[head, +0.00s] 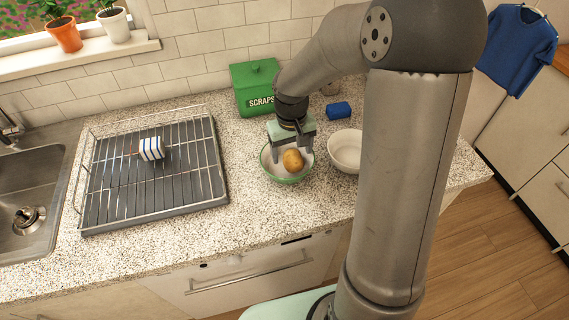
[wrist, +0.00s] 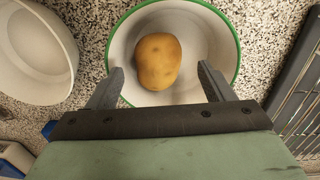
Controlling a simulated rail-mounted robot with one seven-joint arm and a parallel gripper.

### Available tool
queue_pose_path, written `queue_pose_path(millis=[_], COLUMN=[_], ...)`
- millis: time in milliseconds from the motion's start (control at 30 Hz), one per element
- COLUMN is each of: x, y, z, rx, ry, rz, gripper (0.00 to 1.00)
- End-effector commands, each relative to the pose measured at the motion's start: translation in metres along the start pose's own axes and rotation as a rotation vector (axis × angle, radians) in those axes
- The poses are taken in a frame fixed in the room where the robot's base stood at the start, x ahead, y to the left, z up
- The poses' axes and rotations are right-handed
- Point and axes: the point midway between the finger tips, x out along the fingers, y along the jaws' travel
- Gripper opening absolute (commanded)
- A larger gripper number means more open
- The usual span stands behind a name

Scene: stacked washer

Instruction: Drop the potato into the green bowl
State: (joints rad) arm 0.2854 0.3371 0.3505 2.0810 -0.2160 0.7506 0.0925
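The brown potato (head: 292,160) lies inside the green-rimmed bowl (head: 284,181), which is white inside and stands on the counter. In the wrist view the potato (wrist: 158,61) rests within the bowl (wrist: 212,42), a little left of its middle. My gripper (head: 291,151) is over the bowl, pointing down. In the wrist view my gripper (wrist: 161,78) is open, with one finger on each side and a visible gap between each fingertip and the potato. It holds nothing.
A plain white bowl (head: 345,150) stands close to the right of the green-rimmed bowl. A green scraps box (head: 255,87) and a blue sponge-like block (head: 339,110) are behind. A dish rack (head: 150,205) with a striped item (head: 151,148) stands left, beside the sink (head: 30,210).

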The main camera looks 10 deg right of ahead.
Motion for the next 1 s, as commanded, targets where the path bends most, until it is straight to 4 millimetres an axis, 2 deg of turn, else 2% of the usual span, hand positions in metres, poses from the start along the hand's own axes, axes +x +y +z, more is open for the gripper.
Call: queue_pose_path(millis=[167,333,800,1000], x=[-0.001,-0.018,-0.128,-0.161], y=[0.000,0.001,0.000,0.000], z=[0.000,-0.001,-0.001,-0.001], rx=[0.000,0.002,0.000,-0.001], ry=[0.000,0.003,0.005,0.003], rz=[0.000,0.002,0.001,0.000], gripper=[0.75,0.75,0.75,0.75])
